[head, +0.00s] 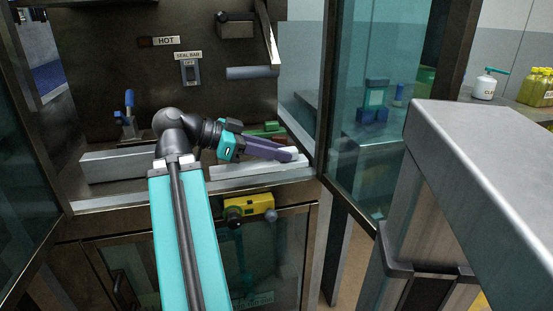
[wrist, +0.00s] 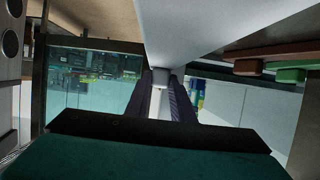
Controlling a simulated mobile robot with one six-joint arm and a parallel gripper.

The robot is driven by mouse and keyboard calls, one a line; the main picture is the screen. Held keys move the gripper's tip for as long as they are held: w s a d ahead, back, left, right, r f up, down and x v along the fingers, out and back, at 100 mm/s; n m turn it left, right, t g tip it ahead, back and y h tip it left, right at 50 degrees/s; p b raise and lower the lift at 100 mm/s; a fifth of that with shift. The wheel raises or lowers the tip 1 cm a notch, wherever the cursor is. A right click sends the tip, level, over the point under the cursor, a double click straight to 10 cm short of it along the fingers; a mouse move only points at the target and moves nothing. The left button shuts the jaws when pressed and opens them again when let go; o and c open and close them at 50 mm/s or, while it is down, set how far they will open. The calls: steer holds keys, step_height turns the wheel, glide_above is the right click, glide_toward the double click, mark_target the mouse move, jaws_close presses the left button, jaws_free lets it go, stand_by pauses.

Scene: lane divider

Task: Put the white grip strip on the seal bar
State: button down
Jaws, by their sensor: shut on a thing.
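My gripper (head: 288,155) reaches right across the machine's opening, its dark purple fingers shut on a small white piece, seemingly the white grip strip (head: 291,150). In the wrist view the white strip (wrist: 159,103) shows between the two purple fingers (wrist: 158,95). A long pale bar (head: 258,169) lies on the front sill just below the fingers. I cannot tell whether the strip touches it. A "SEAL BAR" label (head: 188,55) is on the dark back panel. Which bar it names is not clear.
A grey block (head: 118,165) lies left of my arm, with a blue-handled part (head: 129,105) behind it. A green block (head: 268,128) is behind my gripper. Glass doors (head: 365,130) stand at the right. A yellow part (head: 249,205) is below the sill.

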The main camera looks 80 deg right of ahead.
steer(key=shift+s+a+r+b, duration=0.1)
steer(key=shift+s+a+b, duration=0.05)
steer(key=shift+a+b, duration=0.95)
steer(key=shift+s+a+r+b, duration=0.1)
steer(key=shift+s+a+b, duration=0.05)
steer(key=shift+a+b, duration=0.95)
steer(key=shift+d, duration=0.1)
